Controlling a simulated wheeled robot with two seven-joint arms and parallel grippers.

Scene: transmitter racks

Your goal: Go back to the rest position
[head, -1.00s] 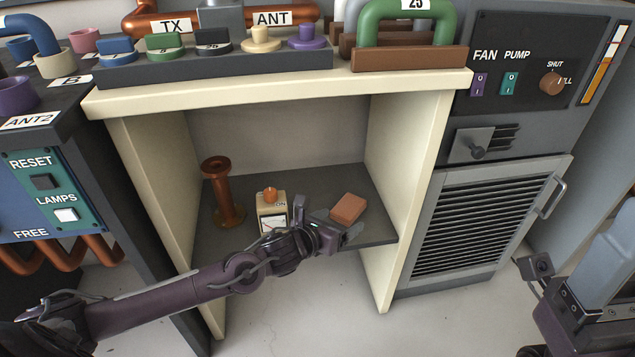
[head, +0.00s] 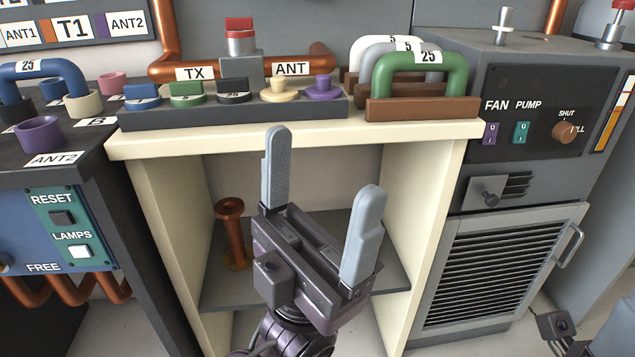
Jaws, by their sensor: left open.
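My left gripper (head: 320,185) is raised in front of the cream bench's open shelf space. Its two pale grey fingers point up and stand wide apart with nothing between them. It touches nothing that I can see. My left arm comes up from the bottom of the view.
The cream bench (head: 300,135) carries a dark rack of coloured knobs (head: 235,112) and several handled plugs, including a green one (head: 425,62). A copper spool (head: 233,235) stands on the grey shelf (head: 395,273). A louvred cabinet (head: 495,270) stands right, a RESET/LAMPS panel (head: 70,225) left.

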